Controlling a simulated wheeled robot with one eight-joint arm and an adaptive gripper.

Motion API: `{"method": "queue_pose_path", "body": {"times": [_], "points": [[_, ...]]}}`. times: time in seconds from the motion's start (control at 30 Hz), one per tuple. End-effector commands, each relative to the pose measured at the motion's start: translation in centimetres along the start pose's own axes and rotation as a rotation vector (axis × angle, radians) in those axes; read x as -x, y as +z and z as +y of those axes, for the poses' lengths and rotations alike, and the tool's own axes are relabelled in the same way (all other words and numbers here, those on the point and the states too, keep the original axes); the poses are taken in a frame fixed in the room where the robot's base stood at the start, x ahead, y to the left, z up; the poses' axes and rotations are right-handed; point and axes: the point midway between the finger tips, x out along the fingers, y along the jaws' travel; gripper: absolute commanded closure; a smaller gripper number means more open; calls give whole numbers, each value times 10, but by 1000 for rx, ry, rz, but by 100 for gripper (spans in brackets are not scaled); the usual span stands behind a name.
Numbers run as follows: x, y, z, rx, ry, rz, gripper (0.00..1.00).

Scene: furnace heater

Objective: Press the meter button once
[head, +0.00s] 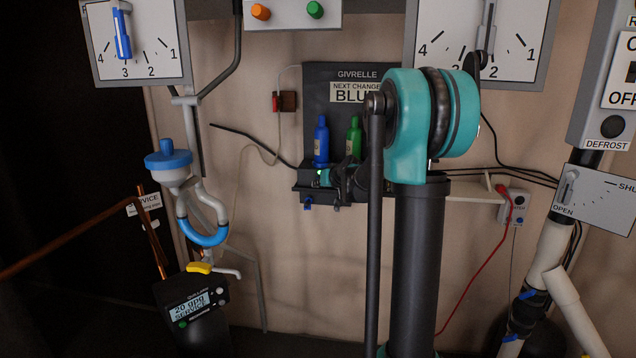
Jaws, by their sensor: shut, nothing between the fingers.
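A small white box (515,203) with a red lead and a small blue part hangs on the wall at the right. A dark unit (193,306) at the lower left has a lit display reading "20 gpg SERVICE" and small round buttons. I cannot tell which of these is the meter. My gripper (338,198) is dark and shut, with nothing in it. My teal and black arm hides part of the shelf and wall.
A dark panel (318,86) marked "GIVRELLE" has a blue bottle (321,142) and a green bottle (353,138) on its shelf. Dials (150,32) hang above. A blue-capped funnel (169,160) and pipes stand left; white pipes (546,250) stand right.

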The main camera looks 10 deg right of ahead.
Motion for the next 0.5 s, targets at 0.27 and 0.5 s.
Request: {"method": "queue_pose_path", "body": {"times": [0.27, 0.5], "points": [[-1, -1, 1, 0, 0, 0, 100], [-6, -5, 4, 0, 0, 0, 100]]}}
